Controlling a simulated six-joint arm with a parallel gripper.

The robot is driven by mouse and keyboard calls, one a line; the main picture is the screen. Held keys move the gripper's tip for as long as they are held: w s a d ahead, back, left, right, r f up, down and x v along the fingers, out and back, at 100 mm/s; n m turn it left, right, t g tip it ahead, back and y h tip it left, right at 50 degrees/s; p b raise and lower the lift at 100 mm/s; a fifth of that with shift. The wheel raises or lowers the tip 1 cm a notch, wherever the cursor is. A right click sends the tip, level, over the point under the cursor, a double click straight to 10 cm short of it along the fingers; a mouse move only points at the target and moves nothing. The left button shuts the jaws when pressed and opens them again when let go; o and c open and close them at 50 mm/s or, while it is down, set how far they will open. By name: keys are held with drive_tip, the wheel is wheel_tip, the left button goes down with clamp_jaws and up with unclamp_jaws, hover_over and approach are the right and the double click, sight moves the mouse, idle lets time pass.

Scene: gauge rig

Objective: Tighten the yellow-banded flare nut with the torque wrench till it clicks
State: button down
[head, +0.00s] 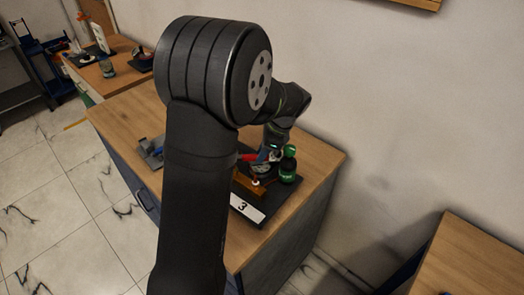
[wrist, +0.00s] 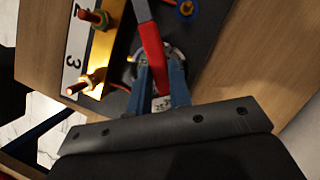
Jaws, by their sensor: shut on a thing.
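A wrench with a red handle (wrist: 151,42) and grey shaft shows in the wrist view. Its handle end is between the blue fingers of my gripper (wrist: 160,78), which is shut on it. The shaft runs out of the top of the picture, so its head is hidden. Two copper-coloured fittings with nuts, an upper one (wrist: 97,18) and a lower one (wrist: 88,83), stand on a brass bar (wrist: 101,46). I cannot tell which nut has the yellow band. In the head view my gripper (head: 262,164) is small and partly covered by my arm; the red handle (head: 247,157) shows beside it.
A dark board with a white number plate (head: 247,206) lies on the wooden bench (head: 125,115). A blue ring-like part (wrist: 186,9) is at the wrist view's top. Another bench (head: 470,265) stands at lower right.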

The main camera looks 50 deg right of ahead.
drive_tip(key=shift+s+a+f+m, duration=0.15)
drive_tip(key=shift+s+a+m, duration=0.45)
drive_tip(key=shift+a, duration=0.15)
drive_tip(key=shift+s+a+m+t+h, duration=0.25)
drive_tip(key=shift+a+m+t+h, duration=0.15)
drive_tip(key=shift+a+m, duration=0.65)
idle(1.0)
drive_tip(key=shift+a+m, duration=0.15)
drive_tip(key=shift+m, duration=0.1)
drive_tip(key=shift+s+a+m+h, duration=0.1)
drive_tip(key=shift+a+m+h, duration=0.15)
drive_tip(key=shift+m, duration=0.25)
drive_tip(key=shift+a+m, duration=0.15)
drive_tip(key=shift+m, duration=0.15)
